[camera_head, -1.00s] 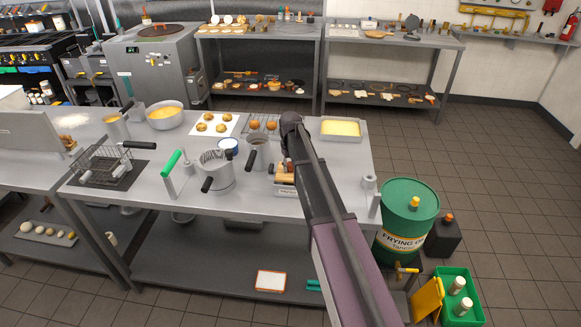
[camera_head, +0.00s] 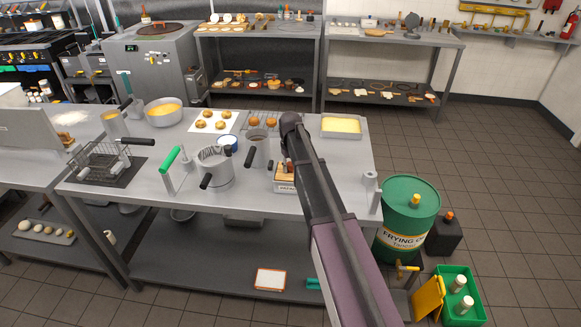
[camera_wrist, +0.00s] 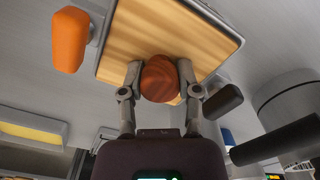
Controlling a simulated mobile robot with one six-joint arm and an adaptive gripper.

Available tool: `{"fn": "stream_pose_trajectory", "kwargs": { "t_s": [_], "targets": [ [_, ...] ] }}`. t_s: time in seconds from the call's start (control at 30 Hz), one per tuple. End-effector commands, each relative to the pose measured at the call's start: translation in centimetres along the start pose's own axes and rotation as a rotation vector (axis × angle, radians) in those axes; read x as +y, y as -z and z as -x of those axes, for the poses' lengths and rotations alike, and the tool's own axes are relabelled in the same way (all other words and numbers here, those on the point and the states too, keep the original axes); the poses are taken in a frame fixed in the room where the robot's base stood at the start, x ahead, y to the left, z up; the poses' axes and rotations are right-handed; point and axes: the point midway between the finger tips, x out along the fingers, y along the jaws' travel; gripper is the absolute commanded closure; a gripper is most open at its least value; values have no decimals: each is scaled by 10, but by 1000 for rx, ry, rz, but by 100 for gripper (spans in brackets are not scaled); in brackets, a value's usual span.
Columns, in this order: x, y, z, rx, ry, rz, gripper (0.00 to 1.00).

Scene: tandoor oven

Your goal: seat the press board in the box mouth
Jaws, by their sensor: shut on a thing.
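The press board (camera_wrist: 170,45) is a pale wooden slab with a round red-brown knob (camera_wrist: 160,79). My gripper (camera_wrist: 159,80) is shut on the knob, one finger on each side. The board lies beyond the fingers in the wrist view, with a thin grey edge along its side. In the head view the small labelled box (camera_head: 286,187) stands on the steel table, with wood showing at its top. My arm hides part of it and the gripper. I cannot tell whether the board sits flush in the mouth.
An orange handle (camera_wrist: 69,39) and a dark handle (camera_wrist: 222,101) flank the board. A pot with a dark handle (camera_head: 257,150) stands left of the box. A pale filled tray (camera_head: 341,127) lies behind right. The table is clear just in front of the box.

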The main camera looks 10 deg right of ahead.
Motion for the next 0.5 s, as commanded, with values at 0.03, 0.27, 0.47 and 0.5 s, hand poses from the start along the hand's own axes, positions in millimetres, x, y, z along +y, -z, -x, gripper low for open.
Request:
{"fn": "stream_pose_trajectory", "kwargs": {
  "t_s": [0.03,0.27,0.47,0.5],
  "targets": [
    [0,0,-2,0,0,0,100],
    [0,0,-2,0,0,0,17],
    [0,0,-2,0,0,0,17],
    [0,0,-2,0,0,0,17]
  ]
}}
